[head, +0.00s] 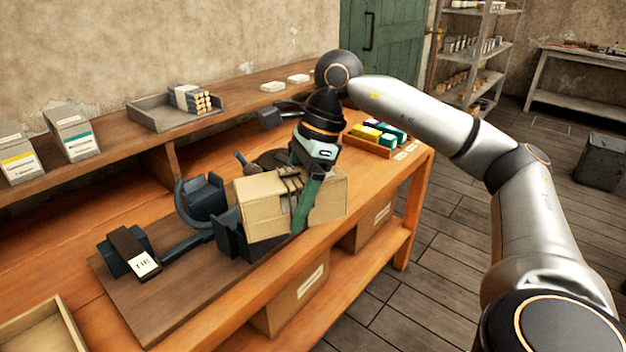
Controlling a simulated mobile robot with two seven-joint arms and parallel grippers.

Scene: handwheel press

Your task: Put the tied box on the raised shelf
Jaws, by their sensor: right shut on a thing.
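The tied box (262,205) is a tan carton with dark bands around its middle. It is tilted a little and sits in front of the dark press (232,236) near the bench's front edge; I cannot tell whether it touches the press. My right gripper (297,205) comes down from above and is shut on the box, with a green finger across its near face. The raised shelf (100,166) runs along the wall behind the bench. My left gripper is not in view.
On the shelf are two upright cartons (72,132), a grey tray (160,113) with rolled items and small white packets (273,86). Free shelf shows between cartons and tray. A block tagged TIE (143,264), a shallow tray (42,330) and a crate of colored blocks (371,144) are on the bench.

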